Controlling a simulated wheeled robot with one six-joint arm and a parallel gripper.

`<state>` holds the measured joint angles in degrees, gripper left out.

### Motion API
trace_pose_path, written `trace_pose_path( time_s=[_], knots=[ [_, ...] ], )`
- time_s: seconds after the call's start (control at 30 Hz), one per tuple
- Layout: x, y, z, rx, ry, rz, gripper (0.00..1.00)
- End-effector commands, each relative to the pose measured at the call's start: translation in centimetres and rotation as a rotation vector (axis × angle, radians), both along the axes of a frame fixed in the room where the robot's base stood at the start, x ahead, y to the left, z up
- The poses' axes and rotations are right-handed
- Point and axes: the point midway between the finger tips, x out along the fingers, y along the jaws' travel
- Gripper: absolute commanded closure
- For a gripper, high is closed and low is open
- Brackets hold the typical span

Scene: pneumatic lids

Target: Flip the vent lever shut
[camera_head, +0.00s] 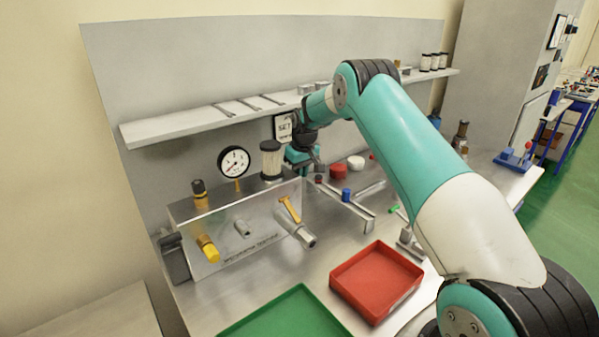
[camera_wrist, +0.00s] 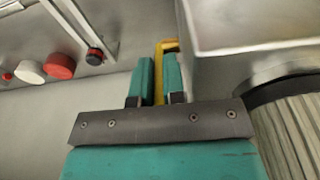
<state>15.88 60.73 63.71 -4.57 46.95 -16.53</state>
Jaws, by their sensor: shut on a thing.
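My gripper (camera_head: 300,160) is at the right rear end of the metal box, beside the dark-topped filter cylinder. In the wrist view, its two teal fingers (camera_wrist: 157,75) are closed around a yellow bar (camera_wrist: 160,62), which I take to be the vent lever. The bar bends to the right at its far end, against the box's side. In the head view this contact is hidden behind the box and my wrist.
The metal box (camera_head: 225,228) carries a gauge (camera_head: 233,162) and the filter cylinder (camera_head: 271,160), which is close to my gripper. Red and white caps (camera_wrist: 30,71) lie beside a rail. A red tray (camera_head: 376,282) and a green tray (camera_head: 285,318) are in front. A shelf (camera_head: 190,124) runs above.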

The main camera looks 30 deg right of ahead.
Motion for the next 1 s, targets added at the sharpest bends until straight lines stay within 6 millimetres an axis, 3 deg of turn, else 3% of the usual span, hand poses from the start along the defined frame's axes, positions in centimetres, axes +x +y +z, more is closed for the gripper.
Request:
trace_pose_path(
  time_s=[0.07, 0.1, 0.13, 0.53, 0.67, 1.0],
  knots=[
    [0.2, -0.1, 0.2, -0.003, -0.007, -0.003, 1.0],
    [0.2, -0.1, 0.2, -0.003, -0.008, -0.003, 0.8],
    [0.2, -0.1, 0.2, -0.002, -0.007, -0.001, 0.79],
    [-0.1, -0.1, 1.0, -0.001, -0.005, -0.001, 0.79],
    [-0.4, -0.1, 3.4, -0.002, -0.009, -0.001, 0.79],
    [-1.9, -0.2, 11.9, -0.003, -0.01, -0.001, 0.79]
  ],
)
